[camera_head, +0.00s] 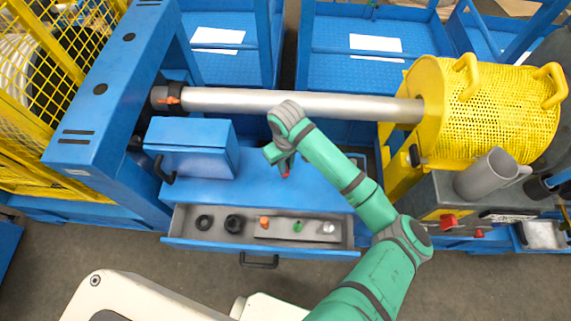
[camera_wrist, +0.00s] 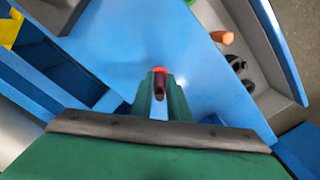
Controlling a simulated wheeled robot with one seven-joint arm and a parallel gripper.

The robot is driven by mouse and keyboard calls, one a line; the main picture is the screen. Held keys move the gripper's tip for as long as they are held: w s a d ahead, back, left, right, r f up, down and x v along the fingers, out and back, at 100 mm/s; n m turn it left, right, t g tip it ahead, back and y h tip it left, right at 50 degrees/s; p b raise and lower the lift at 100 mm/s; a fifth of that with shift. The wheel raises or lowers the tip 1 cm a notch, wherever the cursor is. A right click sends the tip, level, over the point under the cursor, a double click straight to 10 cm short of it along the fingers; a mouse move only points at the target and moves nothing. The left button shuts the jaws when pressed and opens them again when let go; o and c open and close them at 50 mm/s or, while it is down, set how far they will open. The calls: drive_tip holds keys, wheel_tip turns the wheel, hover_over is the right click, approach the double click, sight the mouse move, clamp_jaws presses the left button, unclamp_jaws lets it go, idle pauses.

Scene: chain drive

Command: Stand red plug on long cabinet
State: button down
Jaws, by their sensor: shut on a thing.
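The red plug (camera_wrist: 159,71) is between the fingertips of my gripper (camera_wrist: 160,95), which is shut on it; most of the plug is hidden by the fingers. In the head view, a bit of the red plug (camera_head: 285,174) shows below my gripper (camera_head: 284,168). The long cabinet (camera_head: 315,192) is blue with a flat top, and my gripper is over the middle of that top. I cannot tell whether the plug touches it. The cabinet top also fills the middle of the wrist view (camera_wrist: 205,75).
An open drawer (camera_head: 350,235) in front of the cabinet holds black rings (camera_head: 235,223), an orange plug (camera_head: 264,222), a green plug (camera_head: 297,226) and a pale one. A small blue box (camera_head: 190,150) stands left on the top. A metal shaft (camera_head: 230,99) runs behind.

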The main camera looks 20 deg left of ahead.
drive_tip(key=c, duration=1.7)
unclamp_jaws()
drive_tip(key=shift+f, duration=0.1)
wheel_tip(320, 180, up, 12)
drive_tip(key=shift+w+r, duration=0.1)
drive_tip(key=shift+r, duration=0.15)
drive_tip(key=shift+d, duration=0.1)
